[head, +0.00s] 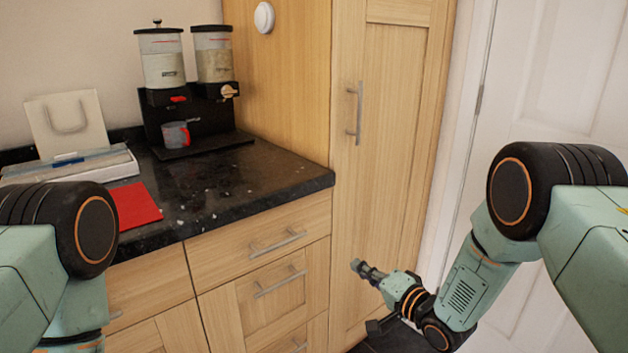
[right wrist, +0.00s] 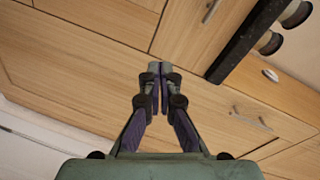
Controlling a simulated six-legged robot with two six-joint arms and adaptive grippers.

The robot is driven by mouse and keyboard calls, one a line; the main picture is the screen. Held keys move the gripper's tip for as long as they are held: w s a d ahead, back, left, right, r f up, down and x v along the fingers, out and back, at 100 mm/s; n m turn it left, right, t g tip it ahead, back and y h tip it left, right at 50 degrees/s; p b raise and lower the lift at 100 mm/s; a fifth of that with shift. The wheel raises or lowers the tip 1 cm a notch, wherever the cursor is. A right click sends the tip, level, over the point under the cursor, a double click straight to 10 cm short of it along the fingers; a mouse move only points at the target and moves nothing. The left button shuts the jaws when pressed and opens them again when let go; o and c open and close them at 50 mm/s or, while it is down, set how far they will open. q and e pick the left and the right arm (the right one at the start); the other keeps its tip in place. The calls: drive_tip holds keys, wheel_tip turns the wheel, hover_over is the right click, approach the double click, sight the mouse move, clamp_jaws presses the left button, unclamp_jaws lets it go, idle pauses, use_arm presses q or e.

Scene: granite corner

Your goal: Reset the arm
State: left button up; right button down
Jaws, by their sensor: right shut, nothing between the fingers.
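My right arm comes in from the right in the head view. Its gripper (head: 368,270) hangs in front of the tall wooden cupboard, below the countertop's level. In the right wrist view the same gripper (right wrist: 154,70) has its fingertips together with nothing between them. The cupboard front and drawers lie beyond it. My left arm shows at the lower left of the head view, but its gripper is out of the frame.
A dark granite countertop (head: 215,200) holds a black dispenser (head: 190,100) with a grey and red mug (head: 175,135), a red cloth or card (head: 135,204), a paper bag (head: 72,122) and a flat box (head: 115,163). Drawers (head: 262,245), a tall cupboard (head: 385,130) and a white door (head: 560,80) stand around.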

drive_tip(key=s+d+f+n+g+h, duration=0.2)
drive_tip(key=s+d+f+g+h, duration=0.1)
drive_tip(key=s+f, duration=0.55)
drive_tip(key=s+d+f+n+g+h, duration=0.3)
drive_tip(key=s+f, duration=0.4)
drive_tip(key=s, duration=0.2)
drive_tip(key=s+d+f+n+g+h, duration=0.1)
drive_tip(key=s+g, duration=0.3)
drive_tip(key=s, duration=1)
drive_tip(key=s+d+f+n+g+h, duration=0.1)
drive_tip(key=s+g, duration=0.3)
drive_tip(key=s, duration=1)
drive_tip(key=shift+s+d+f+h, duration=0.15)
drive_tip(key=shift+d+f+h, duration=0.15)
drive_tip(key=shift+d, duration=0.35)
